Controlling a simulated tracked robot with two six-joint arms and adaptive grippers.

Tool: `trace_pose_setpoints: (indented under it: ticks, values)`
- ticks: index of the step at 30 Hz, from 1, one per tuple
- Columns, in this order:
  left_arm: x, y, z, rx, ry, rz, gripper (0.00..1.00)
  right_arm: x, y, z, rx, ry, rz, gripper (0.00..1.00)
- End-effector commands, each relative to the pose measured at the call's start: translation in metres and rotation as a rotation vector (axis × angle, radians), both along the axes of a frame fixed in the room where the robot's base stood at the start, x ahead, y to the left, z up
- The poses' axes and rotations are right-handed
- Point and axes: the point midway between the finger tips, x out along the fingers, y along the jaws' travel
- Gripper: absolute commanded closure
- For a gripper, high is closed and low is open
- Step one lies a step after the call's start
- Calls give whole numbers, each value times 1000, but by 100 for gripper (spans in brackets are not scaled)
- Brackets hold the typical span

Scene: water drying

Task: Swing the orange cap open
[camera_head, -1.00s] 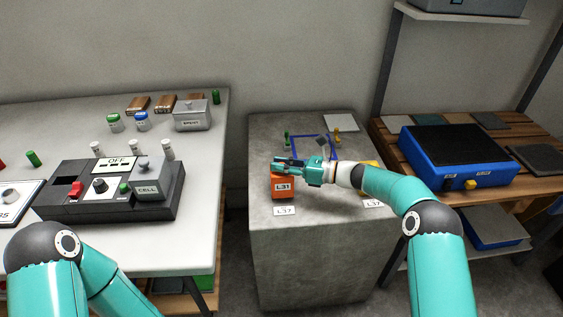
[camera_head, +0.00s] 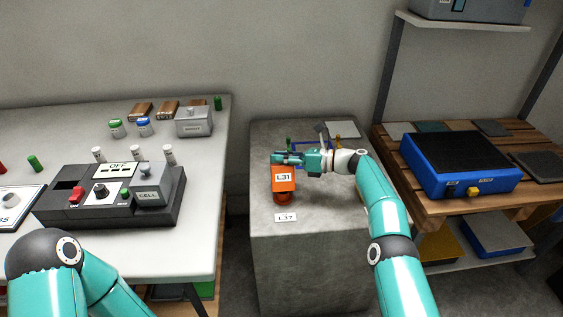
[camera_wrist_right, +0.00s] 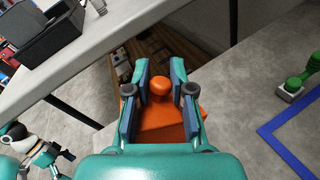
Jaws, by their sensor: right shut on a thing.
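The orange cap (camera_head: 284,182), labelled L31, is on the grey stone-like block at the centre of the head view. It is tilted, with its labelled face raised, and a red-orange round part (camera_head: 283,198) shows under it. My right gripper (camera_head: 277,158) is at the cap's top, reaching in from the right. In the right wrist view the cap (camera_wrist_right: 160,125) lies below the gripper (camera_wrist_right: 160,76), whose fingers are on either side of the cap's round orange knob (camera_wrist_right: 160,88). The gripper is shut on the knob. My left gripper is out of view.
The grey block (camera_head: 310,245) bears a white L37 plate (camera_head: 286,217) and a blue outline (camera_wrist_right: 287,142), with a green piece (camera_wrist_right: 292,87) by it. A white table with a black control box (camera_head: 75,206) stands left. A wooden rack with a blue device (camera_head: 450,186) stands right.

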Motion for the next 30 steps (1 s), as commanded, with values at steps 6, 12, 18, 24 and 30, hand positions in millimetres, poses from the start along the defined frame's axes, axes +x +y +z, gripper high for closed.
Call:
trace_pose_setpoints:
  ticks: [6,12,18,24,30]
  values:
    - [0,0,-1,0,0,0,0,2,-2,-2,-4,-3,-9,100]
    - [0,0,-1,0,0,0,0,2,-2,-2,-5,-2,-10,100]
    - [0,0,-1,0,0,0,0,2,-2,-2,-4,-1,-7,54]
    - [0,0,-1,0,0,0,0,1,-1,-1,-3,-1,-5,54]
    - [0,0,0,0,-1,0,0,1,-3,0,-2,0,-5,54]
